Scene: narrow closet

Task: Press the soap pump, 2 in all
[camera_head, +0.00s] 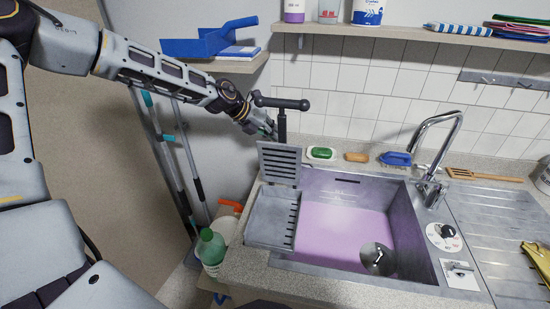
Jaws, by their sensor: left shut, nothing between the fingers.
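The soap pump (282,104) is black, with a wide horizontal head on an upright stem. It stands at the back left corner of the sink (325,180), and its lower part is hidden behind a grey slotted panel. My left gripper (269,130) is shut and empty. It is just left of the pump's stem and lower than the head; I cannot tell whether it touches the pump. My right gripper is not in view.
A grey slotted rack (270,220) sits at the sink's left side. Green soap (321,153), a sponge (357,157) and a blue brush (395,159) lie along the back ledge. The tap (432,150) stands at right. A shelf (400,34) runs above.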

